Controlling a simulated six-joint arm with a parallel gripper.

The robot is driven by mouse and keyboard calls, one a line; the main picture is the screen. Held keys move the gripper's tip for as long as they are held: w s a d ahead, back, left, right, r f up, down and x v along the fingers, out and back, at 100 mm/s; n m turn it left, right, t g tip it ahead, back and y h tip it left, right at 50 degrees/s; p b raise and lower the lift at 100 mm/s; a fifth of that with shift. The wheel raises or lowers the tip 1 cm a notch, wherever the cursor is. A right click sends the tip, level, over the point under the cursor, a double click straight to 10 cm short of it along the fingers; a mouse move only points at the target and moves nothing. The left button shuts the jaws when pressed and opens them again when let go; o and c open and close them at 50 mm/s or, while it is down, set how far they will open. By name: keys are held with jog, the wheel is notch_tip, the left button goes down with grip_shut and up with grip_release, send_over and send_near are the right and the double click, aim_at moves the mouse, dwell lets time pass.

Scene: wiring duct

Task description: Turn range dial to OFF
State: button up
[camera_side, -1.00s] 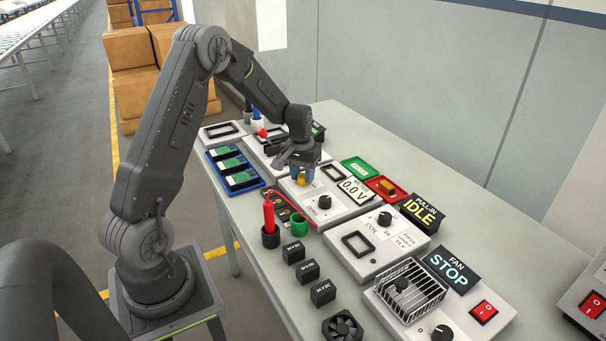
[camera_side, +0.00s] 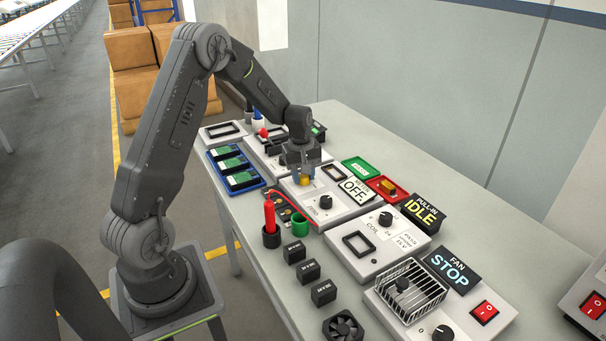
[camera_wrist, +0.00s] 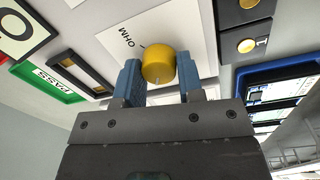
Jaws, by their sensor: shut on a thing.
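The range dial (camera_wrist: 158,68) is a round yellow knob on a white plate marked OHM. In the side view the yellow dial (camera_side: 305,181) shows low between my fingers on the grey meter panel. My gripper (camera_wrist: 160,80) has blue fingers shut on the dial, one on each side. My gripper also shows in the side view (camera_side: 304,174), pointing down over the panel. The meter display (camera_side: 354,189) reads OFF. The dial's pointer setting is hard to make out.
A black knob (camera_side: 326,202) sits close by on the same panel. A green tray (camera_side: 360,170) and a red tray (camera_side: 387,188) lie behind. A red probe (camera_side: 269,216) stands in a black cup in front, its red lead running to the panel.

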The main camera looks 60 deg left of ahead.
dwell(0.4)
jog(key=o, duration=0.9)
jog(key=r, duration=1.4)
jog(key=shift+s, duration=0.35)
